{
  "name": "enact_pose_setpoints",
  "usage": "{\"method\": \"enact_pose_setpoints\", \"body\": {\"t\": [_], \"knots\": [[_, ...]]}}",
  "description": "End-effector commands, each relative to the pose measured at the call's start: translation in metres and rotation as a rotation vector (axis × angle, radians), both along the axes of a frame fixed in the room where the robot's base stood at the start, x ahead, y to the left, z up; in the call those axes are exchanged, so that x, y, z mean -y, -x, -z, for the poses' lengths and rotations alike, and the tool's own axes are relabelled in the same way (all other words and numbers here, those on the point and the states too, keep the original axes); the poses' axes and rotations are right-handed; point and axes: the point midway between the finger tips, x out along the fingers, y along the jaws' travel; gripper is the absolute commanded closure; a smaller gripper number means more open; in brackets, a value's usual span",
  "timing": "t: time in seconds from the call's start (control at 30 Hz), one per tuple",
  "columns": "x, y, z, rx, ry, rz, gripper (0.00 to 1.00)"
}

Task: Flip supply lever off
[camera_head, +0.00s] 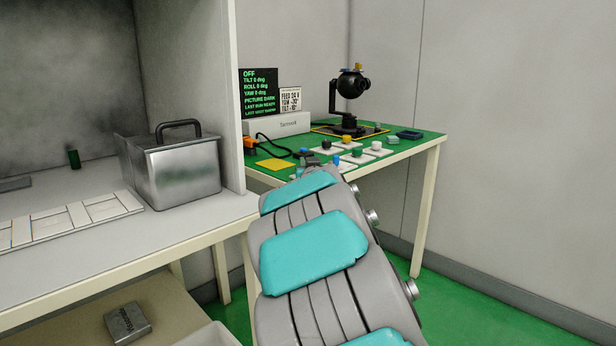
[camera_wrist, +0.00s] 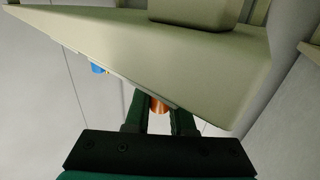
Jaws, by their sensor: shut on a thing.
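A white box (camera_head: 278,127), likely the supply, stands at the back left of the green-topped table. A black display (camera_head: 259,93) behind it reads OFF at the top. In the wrist view, my gripper (camera_wrist: 158,108) is shut on a copper-coloured round piece (camera_wrist: 158,104), under the edge of a large pale body (camera_wrist: 170,60). I cannot tell whether this piece is the lever. A small blue part (camera_wrist: 97,68) shows at the pale body's left. In the head view, my arm hides most of the gripper, at the table's front among small controls.
Knobbed modules (camera_head: 352,156) stand right of my arm's end. A black gimbal camera (camera_head: 350,88) stands behind them. A yellow square (camera_head: 273,165) and an orange item (camera_head: 250,142) lie left. A metal box (camera_head: 173,168) is on the left bench.

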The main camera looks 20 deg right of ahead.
Motion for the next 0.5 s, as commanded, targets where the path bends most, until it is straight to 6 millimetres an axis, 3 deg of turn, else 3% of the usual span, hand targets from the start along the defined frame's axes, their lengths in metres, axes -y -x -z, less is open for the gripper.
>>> {"method": "enact_pose_setpoints", "body": {"t": [0.5], "knots": [[-0.0026,0.0004,-0.0008,0.001,-0.002,0.064,1.0]]}}
